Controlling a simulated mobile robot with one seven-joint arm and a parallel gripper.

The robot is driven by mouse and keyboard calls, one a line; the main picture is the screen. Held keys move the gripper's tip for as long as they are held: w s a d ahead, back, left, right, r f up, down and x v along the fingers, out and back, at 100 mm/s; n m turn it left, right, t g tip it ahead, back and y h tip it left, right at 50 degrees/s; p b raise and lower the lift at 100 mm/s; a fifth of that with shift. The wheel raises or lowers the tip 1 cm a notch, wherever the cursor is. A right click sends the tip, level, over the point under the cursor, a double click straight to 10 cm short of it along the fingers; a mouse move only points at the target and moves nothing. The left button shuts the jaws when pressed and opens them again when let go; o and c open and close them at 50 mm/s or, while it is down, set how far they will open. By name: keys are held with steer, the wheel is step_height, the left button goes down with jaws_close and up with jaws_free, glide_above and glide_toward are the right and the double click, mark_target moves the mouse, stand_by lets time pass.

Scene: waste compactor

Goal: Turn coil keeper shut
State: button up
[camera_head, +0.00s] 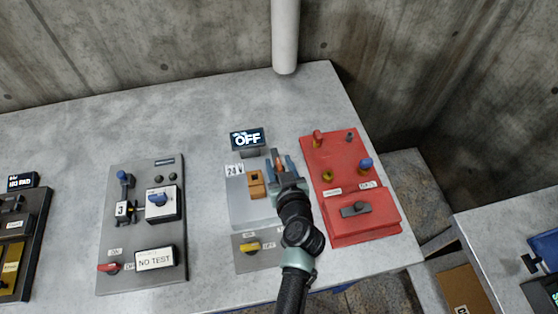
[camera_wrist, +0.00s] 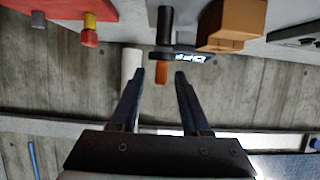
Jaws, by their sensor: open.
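The grey 24 V panel (camera_head: 240,208) carries an orange block (camera_head: 256,184) and a smaller orange piece (camera_head: 280,158) beside it, seen between my fingers. In the wrist view this orange piece (camera_wrist: 162,73) is the end of a dark upright stem (camera_wrist: 165,25), and the orange block (camera_wrist: 232,25) is to its right. No label names the coil keeper, so I cannot tell surely which part it is. My gripper (camera_head: 283,161) is open over the panel's right side. In the wrist view my fingertips (camera_wrist: 160,77) stand on either side of the orange piece, with visible gaps.
A display (camera_head: 248,139) reading OFF stands behind the panel. A red panel (camera_head: 340,180) with knobs is close on the right. A dark grey panel (camera_head: 142,225) with switches is on the left. A yellow switch (camera_head: 250,248) is at the front. Bare bench (camera_head: 210,125) lies behind.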

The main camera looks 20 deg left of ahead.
steer(key=shift+w+a+f, duration=0.1)
steer(key=shift+w+a, duration=0.1)
steer(key=shift+w, duration=0.1)
jaws_close()
stand_by(1.4)
